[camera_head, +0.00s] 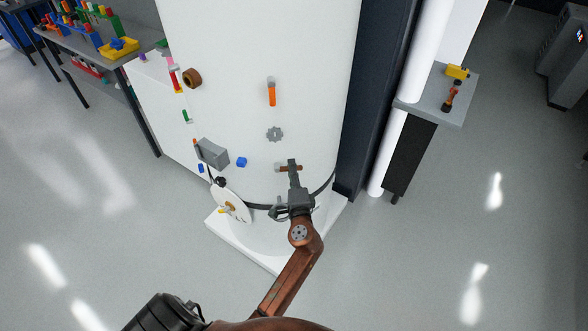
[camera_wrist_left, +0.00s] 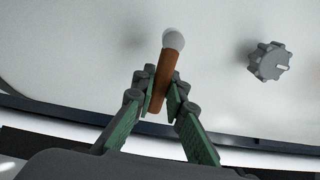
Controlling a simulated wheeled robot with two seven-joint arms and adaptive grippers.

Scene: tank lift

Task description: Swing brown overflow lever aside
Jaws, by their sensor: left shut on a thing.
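The brown overflow lever (camera_head: 283,168) lies roughly level on the lower front of the white tank (camera_head: 310,80). In the left wrist view it is a short brown bar (camera_wrist_left: 166,72) with a pale grey round end (camera_wrist_left: 173,39). My left gripper (camera_head: 292,163) reaches up over the lever from below. In the wrist view its green-padded fingers (camera_wrist_left: 162,90) are shut on the bar, one on each side; the round end stands clear beyond the tips. My right gripper is not in view.
A grey toothed knob (camera_head: 274,134) sits just above the lever, and an orange handle (camera_head: 272,94) higher up. A dark post (camera_head: 375,100) stands right.

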